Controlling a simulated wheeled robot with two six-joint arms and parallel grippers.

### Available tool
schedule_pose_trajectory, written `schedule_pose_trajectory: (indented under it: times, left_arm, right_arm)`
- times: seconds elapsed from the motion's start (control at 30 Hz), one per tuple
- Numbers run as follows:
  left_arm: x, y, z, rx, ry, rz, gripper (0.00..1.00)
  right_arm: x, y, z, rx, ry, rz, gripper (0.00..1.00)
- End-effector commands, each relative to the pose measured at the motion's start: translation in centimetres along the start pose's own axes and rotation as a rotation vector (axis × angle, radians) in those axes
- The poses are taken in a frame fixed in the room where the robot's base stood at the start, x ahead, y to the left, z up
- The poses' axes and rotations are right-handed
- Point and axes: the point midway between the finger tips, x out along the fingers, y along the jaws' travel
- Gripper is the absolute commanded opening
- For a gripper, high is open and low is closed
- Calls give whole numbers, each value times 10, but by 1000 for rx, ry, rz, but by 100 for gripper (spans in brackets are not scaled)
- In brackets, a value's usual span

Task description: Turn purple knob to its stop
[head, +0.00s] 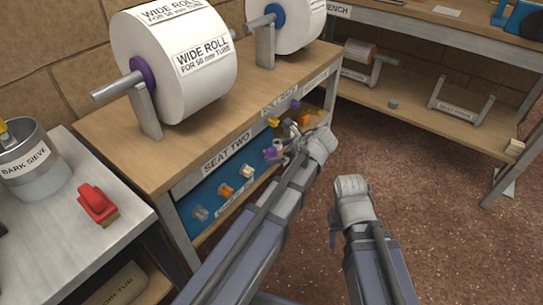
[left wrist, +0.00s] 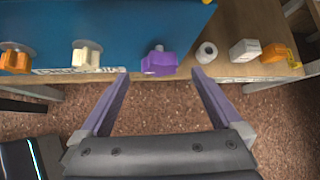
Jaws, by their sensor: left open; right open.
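The purple knob (head: 270,152) sits on the blue panel under the wooden top, at the end of a row of knobs. In the left wrist view the purple knob (left wrist: 158,62) lies ahead, between the lines of the two fingers. My left gripper (left wrist: 161,76) is open and empty, its fingertips just short of the knob or beside it; contact cannot be told. In the head view my left gripper (head: 284,151) partly covers the panel's right part. My right gripper (head: 350,187) is apart from the panel, over the floor; its fingers are hardly visible.
A cream knob (left wrist: 86,55) and an orange knob (left wrist: 15,60) are left of the purple one. A white roll (left wrist: 206,52) and a white block (left wrist: 244,50) lie to its right. Wide paper rolls (head: 175,55) stand above. Brown floor is free at right.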

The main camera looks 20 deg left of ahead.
Motion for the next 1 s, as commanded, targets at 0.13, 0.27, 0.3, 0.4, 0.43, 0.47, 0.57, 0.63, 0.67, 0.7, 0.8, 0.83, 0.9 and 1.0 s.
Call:
schedule_pose_trajectory:
  times: [0.13,0.27,0.3,0.4,0.43,0.47,0.57,0.63,0.67,0.7,0.8,0.83,0.9,1.0]
  left_arm:
    - [28,0,-4,-3,0,0,100]
    - [48,0,-4,-3,0,1,100]
    - [52,0,-3,-3,0,0,100]
    - [59,0,-2,-2,0,-1,100]
    - [60,0,-2,-2,0,-2,100]
    - [60,0,-1,-2,0,-2,100]
    - [59,0,0,-1,0,-2,100]
    - [59,0,0,-1,0,-2,100]
    - [59,0,0,-1,0,-2,100]
    - [59,0,0,-1,0,-2,97]
    - [59,0,0,-1,0,-2,85]
    - [59,0,0,-1,0,-2,82]
    - [59,0,0,-1,0,-2,74]
    - [59,0,0,-2,0,-2,63]
  right_arm:
    - [22,-2,-1,0,1,0,50]
    - [35,-4,-2,0,2,0,50]
    - [38,-4,-3,0,2,0,50]
    - [42,-4,-3,0,3,0,50]
    - [42,-4,-3,0,3,0,50]
    - [42,-4,-3,0,3,0,50]
    - [41,-4,-3,0,3,0,50]
    - [41,-4,-3,0,3,0,50]
    - [41,-4,-3,0,3,0,50]
    - [41,-4,-3,0,3,0,50]
    - [41,-4,-3,0,3,0,50]
    - [41,-4,-3,0,3,0,50]
    - [41,-4,-3,0,3,0,50]
    - [41,-4,-3,0,3,0,50]
